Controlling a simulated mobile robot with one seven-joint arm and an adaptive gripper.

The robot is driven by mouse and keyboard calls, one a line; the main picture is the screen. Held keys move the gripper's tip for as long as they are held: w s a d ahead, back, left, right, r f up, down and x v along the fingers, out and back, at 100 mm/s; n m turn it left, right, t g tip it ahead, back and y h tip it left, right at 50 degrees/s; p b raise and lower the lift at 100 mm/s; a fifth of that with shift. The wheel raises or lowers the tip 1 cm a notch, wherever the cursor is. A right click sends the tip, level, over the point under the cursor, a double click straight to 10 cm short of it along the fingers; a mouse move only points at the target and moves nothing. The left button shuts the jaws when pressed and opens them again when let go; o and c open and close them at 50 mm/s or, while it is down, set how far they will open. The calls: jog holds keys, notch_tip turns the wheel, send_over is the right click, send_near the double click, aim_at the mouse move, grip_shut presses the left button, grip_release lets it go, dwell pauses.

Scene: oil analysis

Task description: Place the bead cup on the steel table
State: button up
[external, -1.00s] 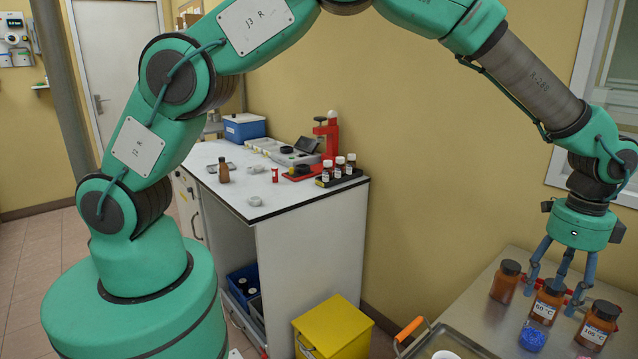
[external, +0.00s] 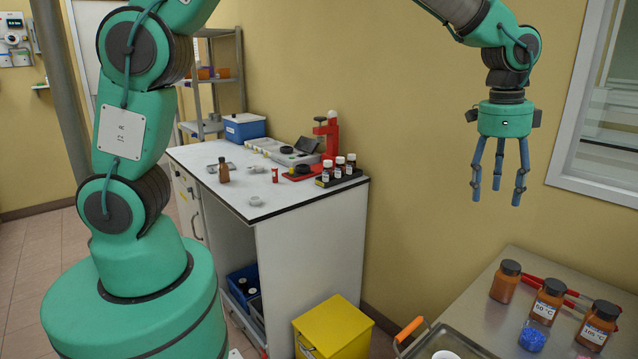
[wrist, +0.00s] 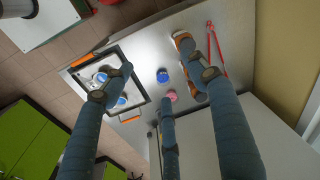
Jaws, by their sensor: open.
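The bead cup (external: 533,337), a small clear cup with blue beads, stands on the steel table (external: 465,305) in front of the brown jars. In the wrist view a round blue top, apparently the bead cup (wrist: 162,76), shows on the bare steel table (wrist: 150,40). My gripper (external: 498,193) is open and empty, its three fingers pointing down. It hangs well above the back of the steel table and touches nothing. Its spread fingers (wrist: 158,82) also fill much of the wrist view.
Brown jars (external: 547,302) with dark lids stand around the cup's far and right sides. Red tongs (external: 577,296) lie behind them. A tray (external: 445,333) with an orange handle sits at the left. A pink round thing (wrist: 171,96) is near the cup in the wrist view.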

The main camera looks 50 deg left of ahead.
jog(key=s+a+r+n+t, duration=0.15)
jog(key=s+a+r, duration=0.3)
jog(key=a, duration=0.45)
jog(key=s+a+r+n, duration=0.3)
jog(key=a+r, duration=0.3)
jog(key=a, duration=0.2)
jog(key=s+a+r+n+t, duration=0.15)
jog(key=s+a+r, duration=0.3)
jog(key=a, duration=0.45)
jog(key=s+a+n, duration=0.4)
jog(key=s+a, duration=0.4)
jog(key=s, duration=0.2)
jog(key=s+a+n+t, duration=0.1)
jog(key=s+a+n, duration=0.3)
jog(key=s+a, duration=0.4)
jog(key=s, duration=0.3)
jog(key=shift+a+t+y, duration=0.3)
